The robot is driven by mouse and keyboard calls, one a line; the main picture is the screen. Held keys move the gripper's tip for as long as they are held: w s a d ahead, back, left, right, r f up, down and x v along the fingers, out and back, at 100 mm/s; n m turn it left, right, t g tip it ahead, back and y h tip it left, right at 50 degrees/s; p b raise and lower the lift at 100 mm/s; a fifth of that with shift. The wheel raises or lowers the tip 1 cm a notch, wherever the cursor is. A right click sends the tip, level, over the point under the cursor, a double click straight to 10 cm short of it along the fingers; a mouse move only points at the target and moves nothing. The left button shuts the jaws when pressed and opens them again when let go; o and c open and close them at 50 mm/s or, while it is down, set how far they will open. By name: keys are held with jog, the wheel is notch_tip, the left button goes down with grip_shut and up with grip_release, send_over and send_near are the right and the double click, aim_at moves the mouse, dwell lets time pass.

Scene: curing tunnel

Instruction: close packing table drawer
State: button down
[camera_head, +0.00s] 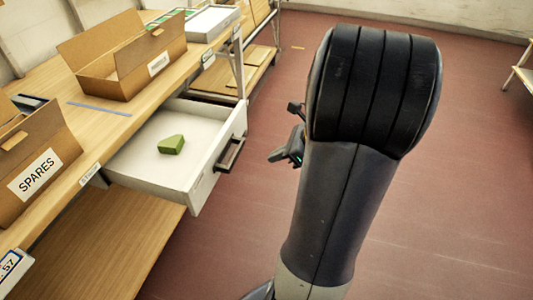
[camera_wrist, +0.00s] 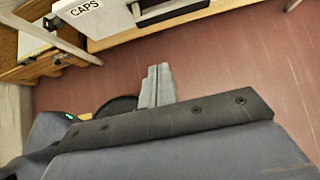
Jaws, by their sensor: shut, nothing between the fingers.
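The packing table (camera_head: 190,66) has a white drawer (camera_head: 194,181) pulled out, with a dark bar handle (camera_head: 230,154) on its front. A green block (camera_head: 171,145) lies inside it. My gripper (camera_head: 284,154) is to the right of the handle, apart from it, and is partly hidden behind my arm in the head view. In the wrist view my gripper (camera_wrist: 159,70) has its two grey fingers together and empty, over the red floor.
On the tabletop stand an open cardboard box (camera_head: 125,60), a box marked SPARES (camera_head: 36,165) and a white tray (camera_head: 212,22). A wooden lower shelf (camera_head: 100,245) runs below the drawer. The red floor (camera_head: 470,180) on the right is clear.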

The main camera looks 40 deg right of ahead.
jog(key=w+a+f+b, duration=0.2)
jog(key=w+a+f, duration=0.4)
jog(key=w, duration=0.2)
jog(key=shift+a, duration=0.2)
jog(key=p, duration=0.9)
send_over(159, 154)
jog(key=shift+d, duration=0.15)
jog(key=shift+r, duration=0.15)
